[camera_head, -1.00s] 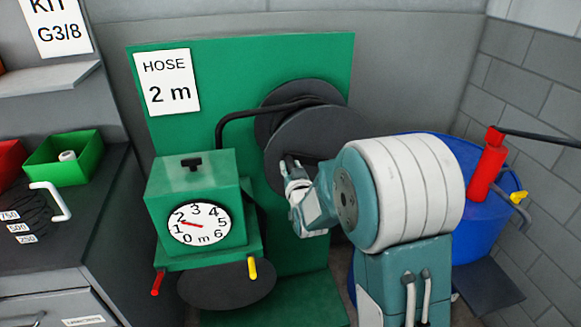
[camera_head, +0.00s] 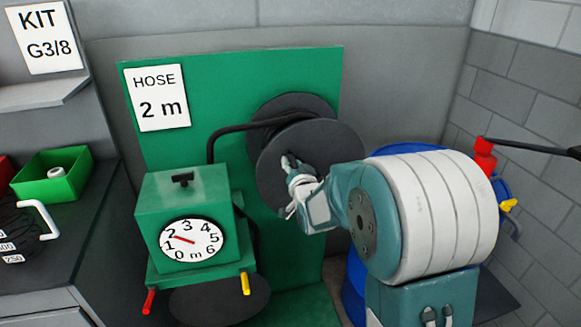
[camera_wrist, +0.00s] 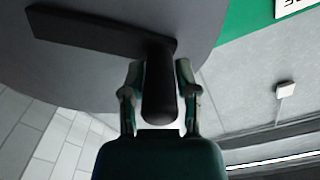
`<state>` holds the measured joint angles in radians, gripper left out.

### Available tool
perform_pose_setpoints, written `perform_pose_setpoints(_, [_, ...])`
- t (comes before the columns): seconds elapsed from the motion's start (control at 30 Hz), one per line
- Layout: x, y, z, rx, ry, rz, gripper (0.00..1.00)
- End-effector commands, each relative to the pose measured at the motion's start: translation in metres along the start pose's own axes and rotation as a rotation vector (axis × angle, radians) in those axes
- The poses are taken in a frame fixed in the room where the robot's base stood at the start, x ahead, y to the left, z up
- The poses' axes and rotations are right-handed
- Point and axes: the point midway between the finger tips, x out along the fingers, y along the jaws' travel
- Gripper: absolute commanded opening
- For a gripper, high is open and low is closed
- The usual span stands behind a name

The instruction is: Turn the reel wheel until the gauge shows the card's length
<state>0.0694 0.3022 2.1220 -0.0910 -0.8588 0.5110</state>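The black reel wheel (camera_head: 325,145) stands in front of the green panel. Its dark crank handle (camera_wrist: 160,95) points toward the wrist camera. My gripper (camera_head: 287,163) is at the wheel's face; in the wrist view its two fingers (camera_wrist: 159,75) flank the handle closely and appear shut on it. The round white gauge (camera_head: 191,240) is on the green box, left of the wheel. Its red needle points up-left, close to the 2. The card (camera_head: 157,97) reads "HOSE 2 m".
A black hose (camera_head: 228,130) runs from the reel toward the green box (camera_head: 185,200). A blue barrel (camera_head: 355,285) stands behind my arm at the right. A green bin (camera_head: 52,175) sits on the left bench. A grey wall is behind the panel.

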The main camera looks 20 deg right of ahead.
Motion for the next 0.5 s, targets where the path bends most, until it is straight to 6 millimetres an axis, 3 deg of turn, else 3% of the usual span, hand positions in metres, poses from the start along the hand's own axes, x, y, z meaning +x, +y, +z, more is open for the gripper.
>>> perform_pose_setpoints(0.5, [-0.0071,0.0000,0.0005,-0.001,-0.002,0.001,0.70])
